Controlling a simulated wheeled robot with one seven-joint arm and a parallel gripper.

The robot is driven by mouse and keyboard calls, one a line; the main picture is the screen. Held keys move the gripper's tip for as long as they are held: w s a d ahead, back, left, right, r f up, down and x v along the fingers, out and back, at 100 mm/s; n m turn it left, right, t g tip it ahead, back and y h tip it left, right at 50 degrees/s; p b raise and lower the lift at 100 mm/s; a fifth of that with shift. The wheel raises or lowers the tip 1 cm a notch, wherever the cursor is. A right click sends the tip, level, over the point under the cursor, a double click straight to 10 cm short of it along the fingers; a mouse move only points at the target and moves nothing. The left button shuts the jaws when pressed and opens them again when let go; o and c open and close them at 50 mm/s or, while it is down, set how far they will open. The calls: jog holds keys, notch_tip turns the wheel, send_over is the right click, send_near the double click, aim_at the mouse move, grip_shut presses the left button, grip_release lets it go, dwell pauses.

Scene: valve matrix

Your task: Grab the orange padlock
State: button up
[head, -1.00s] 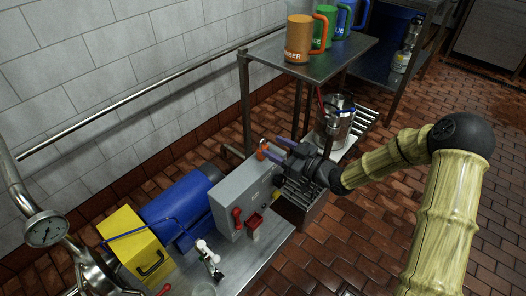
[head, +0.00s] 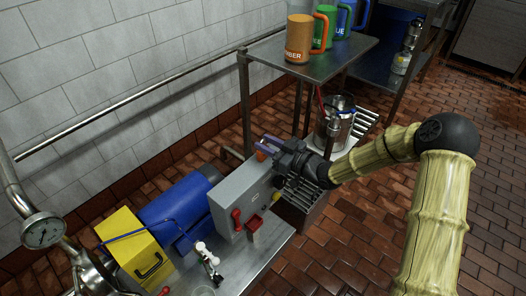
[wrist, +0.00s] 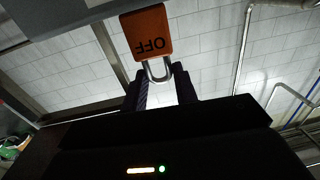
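The orange padlock (head: 261,155) is at the top back edge of the grey box, partly hidden behind my gripper in the head view. In the wrist view its orange body (wrist: 147,32) shows "OFF" upside down, with its metal shackle (wrist: 159,74) pointing toward my gripper. My gripper (wrist: 158,72) has its two dark fingers apart, one on each side of the shackle, with a visible gap between them. Whether a finger touches the shackle, I cannot tell. In the head view my gripper (head: 270,149) reaches in from the right.
The grey box (head: 235,205) carries a red lever (head: 237,219) on its front. A blue motor (head: 178,208) and a yellow box (head: 137,246) stand left of it. A metal shelf (head: 345,55) with mugs rises behind my arm. A steel pot (head: 337,124) stands below the shelf.

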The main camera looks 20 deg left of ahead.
jog(key=c, duration=0.3)
notch_tip(320, 180, up, 10)
jog(key=p, duration=0.3)
jog(key=shift+d, duration=0.1)
dwell(0.5)
